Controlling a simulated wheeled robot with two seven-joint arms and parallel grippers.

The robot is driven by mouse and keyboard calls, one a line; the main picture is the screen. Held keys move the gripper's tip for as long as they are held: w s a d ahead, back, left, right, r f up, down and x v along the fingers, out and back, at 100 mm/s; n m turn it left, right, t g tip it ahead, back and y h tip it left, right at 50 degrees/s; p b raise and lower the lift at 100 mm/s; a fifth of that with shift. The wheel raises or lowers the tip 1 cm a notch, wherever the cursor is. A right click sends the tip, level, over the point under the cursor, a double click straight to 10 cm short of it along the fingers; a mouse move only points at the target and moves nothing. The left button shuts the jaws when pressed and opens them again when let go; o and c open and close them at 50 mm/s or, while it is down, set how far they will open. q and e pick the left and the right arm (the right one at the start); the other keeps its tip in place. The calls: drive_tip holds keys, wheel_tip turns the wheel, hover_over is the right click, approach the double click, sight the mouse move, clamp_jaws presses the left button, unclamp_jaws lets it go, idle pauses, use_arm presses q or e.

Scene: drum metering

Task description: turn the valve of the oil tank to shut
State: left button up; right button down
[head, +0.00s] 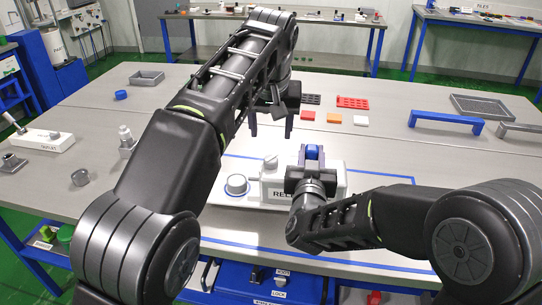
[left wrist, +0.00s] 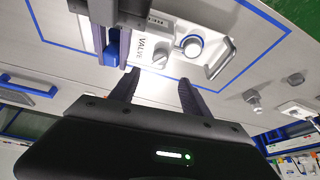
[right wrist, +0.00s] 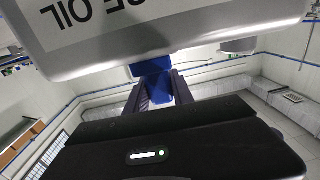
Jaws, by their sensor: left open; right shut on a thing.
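The white oil tank (head: 270,190), with partly hidden lettering, stands on the grey table. Its small grey valve knob (head: 271,161) is on top, and it also shows beside the word VALVE in the left wrist view (left wrist: 160,57). My left gripper (head: 271,134) is open and empty above the knob, fingers pointing down and apart from it. My right gripper (head: 312,155) is shut on a blue handle (right wrist: 152,68) at the tank; the tank's wall (right wrist: 200,32) fills the top of the right wrist view. The arms hide part of the tank.
Blue tape (head: 400,181) outlines this area. A blue bracket (head: 447,119), a grey tray (head: 483,106) and red and orange pieces (head: 333,117) lie farther back. Metal fittings (head: 126,139) stand at left.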

sight(272, 159)
use_arm(q)
drive_tip(key=shift+s+d+n, duration=0.1)
drive_tip(key=shift+n, duration=0.3)
drive_tip(key=shift+f, duration=0.15)
drive_tip(key=x, duration=1.2)
drive_tip(key=shift+c, duration=0.4)
clamp_jaws()
